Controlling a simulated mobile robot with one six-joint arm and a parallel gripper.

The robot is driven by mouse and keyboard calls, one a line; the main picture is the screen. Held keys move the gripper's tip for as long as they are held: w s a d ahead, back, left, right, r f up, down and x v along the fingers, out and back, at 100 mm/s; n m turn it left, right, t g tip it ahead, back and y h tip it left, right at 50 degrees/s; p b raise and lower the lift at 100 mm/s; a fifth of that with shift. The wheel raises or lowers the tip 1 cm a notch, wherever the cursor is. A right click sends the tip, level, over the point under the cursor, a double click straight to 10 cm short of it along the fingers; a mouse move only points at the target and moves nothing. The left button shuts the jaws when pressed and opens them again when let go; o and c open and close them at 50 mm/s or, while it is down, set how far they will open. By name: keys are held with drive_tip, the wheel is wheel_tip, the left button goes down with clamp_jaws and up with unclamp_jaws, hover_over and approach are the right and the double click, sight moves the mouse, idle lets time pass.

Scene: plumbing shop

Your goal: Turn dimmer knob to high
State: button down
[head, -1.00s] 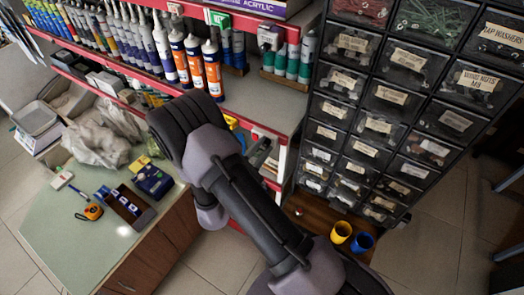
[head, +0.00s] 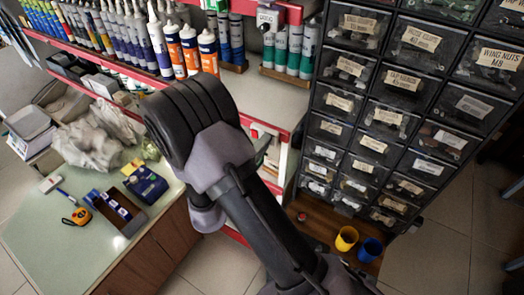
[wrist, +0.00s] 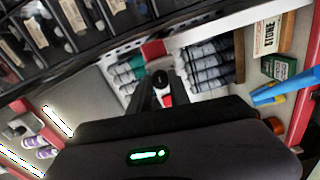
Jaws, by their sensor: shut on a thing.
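My gripper (wrist: 164,90) shows in the middle of the wrist view, beyond its dark housing with a green light.
Red-edged shelves hold sealant tubes (head: 206,52). A tall drawer cabinet (head: 404,108) stands right of them. A yellow cup (head: 346,238) and a blue cup (head: 370,249) stand low beside it. The green counter (head: 60,235) at left carries a tape measure (head: 77,216) and small boxes.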

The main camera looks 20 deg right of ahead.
drive_tip(key=shift+w+f+m+b, duration=0.1)
drive_tip(key=shift+f+m+b, duration=0.05)
drive_tip(key=shift+m+b, duration=4.2)
drive_tip(key=shift+f+m+b, duration=0.1)
drive_tip(key=shift+m+b, duration=3.85)
drive_tip(key=shift+b, duration=0.75)
drive_tip(key=shift+r, duration=0.1)
drive_tip(key=shift+a, duration=0.1)
drive_tip(key=c, duration=1.5)
unclamp_jaws()
